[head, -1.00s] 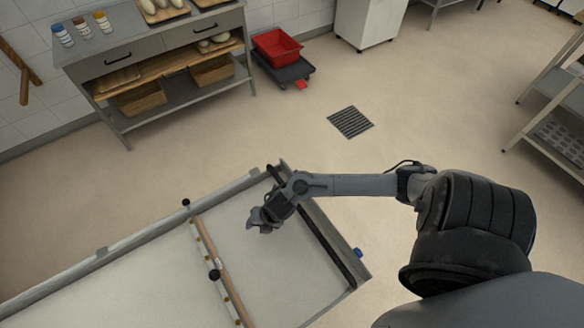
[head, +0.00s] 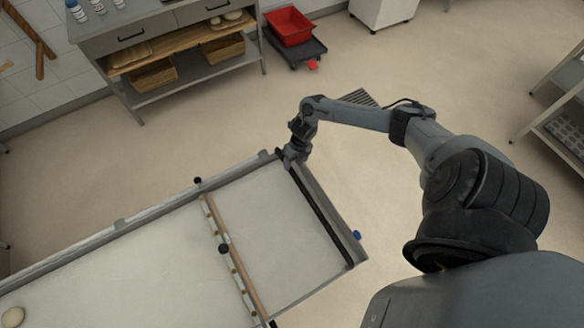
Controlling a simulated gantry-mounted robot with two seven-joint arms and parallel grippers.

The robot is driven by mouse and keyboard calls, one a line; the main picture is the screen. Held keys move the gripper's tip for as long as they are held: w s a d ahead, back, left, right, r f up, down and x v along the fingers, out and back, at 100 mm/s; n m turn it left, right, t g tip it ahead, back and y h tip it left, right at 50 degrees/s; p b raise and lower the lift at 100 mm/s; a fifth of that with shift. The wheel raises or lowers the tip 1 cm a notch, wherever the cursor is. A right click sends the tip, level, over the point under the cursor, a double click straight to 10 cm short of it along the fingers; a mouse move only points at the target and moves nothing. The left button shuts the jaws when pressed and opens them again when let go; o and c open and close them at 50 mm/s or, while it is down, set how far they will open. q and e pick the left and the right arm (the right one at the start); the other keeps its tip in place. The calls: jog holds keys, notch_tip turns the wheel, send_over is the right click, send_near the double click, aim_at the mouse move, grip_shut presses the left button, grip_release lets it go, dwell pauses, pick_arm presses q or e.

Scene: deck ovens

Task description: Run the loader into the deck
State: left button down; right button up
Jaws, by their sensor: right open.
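The loader (head: 145,258) is a long, pale belt in a grey metal frame, running from lower left to the middle. A wooden bar with small brass knobs (head: 236,262) and black round knobs crosses it. A dark bar (head: 318,212) lies along its right end. My right gripper (head: 288,160) is open at the far corner of that end, by the top of the dark bar. I cannot tell whether it touches the bar or frame. A pale dough piece (head: 13,317) lies on the belt at the lower left. My left gripper and the deck opening are not in view.
A steel worktable (head: 150,35) with drawers and wooden boxes stands at the back left. A red crate (head: 289,27) sits on a dark dolly (head: 297,50). A rack (head: 560,115) stands at the right. The floor beyond the loader is clear, with a drain grate (head: 358,97).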

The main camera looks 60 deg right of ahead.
aim_at(292, 169)
jog(key=shift+w+a+f, duration=0.15)
jog(key=shift+f, duration=0.8)
jog(key=shift+w+a+f, duration=0.1)
jog(key=shift+a+f, duration=0.05)
jog(key=shift+f, duration=0.75)
grip_shut()
